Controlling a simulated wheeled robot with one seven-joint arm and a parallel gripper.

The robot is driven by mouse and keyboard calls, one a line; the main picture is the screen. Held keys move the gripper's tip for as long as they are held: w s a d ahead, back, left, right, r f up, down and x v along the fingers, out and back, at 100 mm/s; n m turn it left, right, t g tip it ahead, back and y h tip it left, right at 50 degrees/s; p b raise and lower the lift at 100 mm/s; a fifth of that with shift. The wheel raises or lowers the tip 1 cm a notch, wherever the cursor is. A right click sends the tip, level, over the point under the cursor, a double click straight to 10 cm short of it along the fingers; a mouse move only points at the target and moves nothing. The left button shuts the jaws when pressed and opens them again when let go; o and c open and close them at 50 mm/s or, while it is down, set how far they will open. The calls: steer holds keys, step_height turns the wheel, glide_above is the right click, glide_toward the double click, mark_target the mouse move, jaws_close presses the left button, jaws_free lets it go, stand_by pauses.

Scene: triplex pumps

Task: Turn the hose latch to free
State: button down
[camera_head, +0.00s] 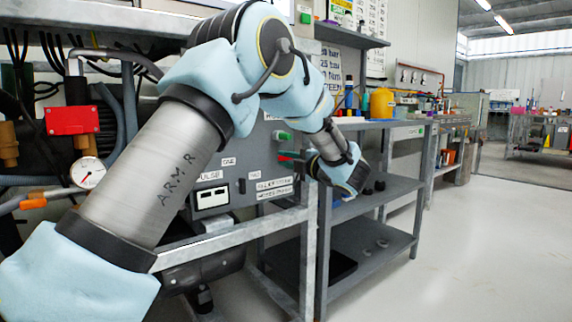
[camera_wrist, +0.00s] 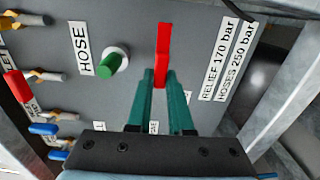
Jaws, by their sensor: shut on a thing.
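A long red latch handle (camera_wrist: 163,45) stands out from a grey panel in the wrist view, upright in the picture. My gripper's two teal fingers (camera_wrist: 160,82) are shut on its lower end, one on each side. A green round knob (camera_wrist: 108,67) with a pale collar sits to the left, beside a white label reading HOSE (camera_wrist: 82,49). In the head view my gripper (camera_head: 303,157) is at the panel, partly hidden by my wrist. A bit of red (camera_head: 288,154) shows at its tip, below the green knob (camera_head: 283,135).
Toggle levers with red, blue and yellow parts line the panel's left side, such as a blue one (camera_wrist: 44,129). A label (camera_wrist: 222,62) gives relief and hoses pressures. A metal frame post (camera_wrist: 285,85) stands right of the panel. Grey shelving (camera_head: 370,190) stands right of my gripper; floor beyond is clear.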

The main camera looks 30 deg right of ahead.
stand_by(0.4)
steer(key=c, duration=0.8)
jaws_free()
steer(key=s, duration=0.3)
steer(key=s+d+p, duration=0.1)
steer(key=s, duration=0.3)
steer(key=s+d+p, duration=0.1)
steer(key=s, duration=0.2)
steer(key=shift+s, duration=0.35)
